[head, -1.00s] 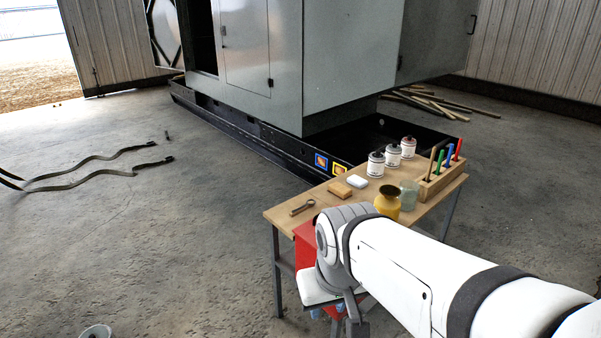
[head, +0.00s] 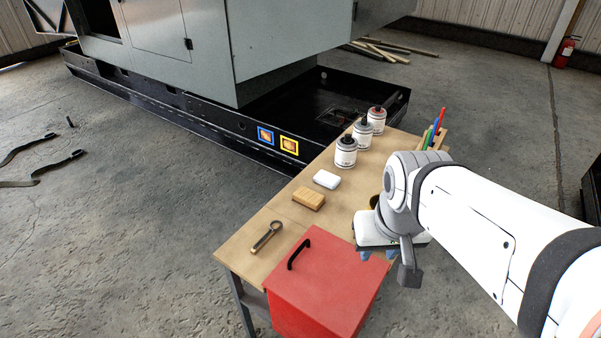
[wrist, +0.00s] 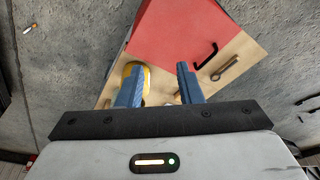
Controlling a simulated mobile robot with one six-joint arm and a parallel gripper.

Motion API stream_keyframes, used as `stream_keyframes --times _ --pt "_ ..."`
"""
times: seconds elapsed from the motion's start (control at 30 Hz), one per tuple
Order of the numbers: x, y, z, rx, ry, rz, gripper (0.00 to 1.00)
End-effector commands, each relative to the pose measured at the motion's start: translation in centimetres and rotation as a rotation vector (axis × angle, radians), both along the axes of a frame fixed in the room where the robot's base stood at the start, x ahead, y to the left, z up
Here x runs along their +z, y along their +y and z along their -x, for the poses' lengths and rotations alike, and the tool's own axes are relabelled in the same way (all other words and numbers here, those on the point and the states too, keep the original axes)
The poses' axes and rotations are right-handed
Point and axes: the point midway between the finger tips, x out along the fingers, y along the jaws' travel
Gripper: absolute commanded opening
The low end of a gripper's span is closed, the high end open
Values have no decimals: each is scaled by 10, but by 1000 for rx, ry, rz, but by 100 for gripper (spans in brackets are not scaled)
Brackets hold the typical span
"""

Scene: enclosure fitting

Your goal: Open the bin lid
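The red bin (head: 325,285) stands at the front edge of the wooden table, with its lid closed and a black handle (head: 299,254) on the lid's left side. In the wrist view the red bin (wrist: 175,40) is at the top, with its black handle (wrist: 207,56) at its right. My gripper (wrist: 160,84) has its two blue fingers apart with nothing between them. It is above the table, to the right of the bin in the head view, apart from the handle. In the head view my wrist hides most of the fingers.
On the table (head: 250,258) are a wrench (head: 267,236), a wooden block (head: 308,199), a white block (head: 327,179) and several paint cans (head: 346,152). A yellow jar (wrist: 136,70) is close to the left finger in the wrist view. A pen holder is partly hidden by my arm.

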Motion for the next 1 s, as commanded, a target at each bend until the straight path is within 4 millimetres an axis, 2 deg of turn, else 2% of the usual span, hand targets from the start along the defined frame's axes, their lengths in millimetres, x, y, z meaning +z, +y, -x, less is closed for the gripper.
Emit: stream_keyframes --times 0.17,0.27,0.3,0.37,0.43,0.7,0.83,1.0 --pt "0 0 -1 -2 0 -1 33" --pt "-5 4 -8 -20 6 -13 33" --pt "-8 6 -15 -37 10 -24 33" --pt "-15 0 -28 -62 18 -44 33" --pt "-27 7 -49 -119 33 -76 33" --pt "-96 60 -136 -411 105 -200 33" --pt "-127 82 -165 -524 134 -237 33" --pt "-151 99 -184 -610 153 -261 33"
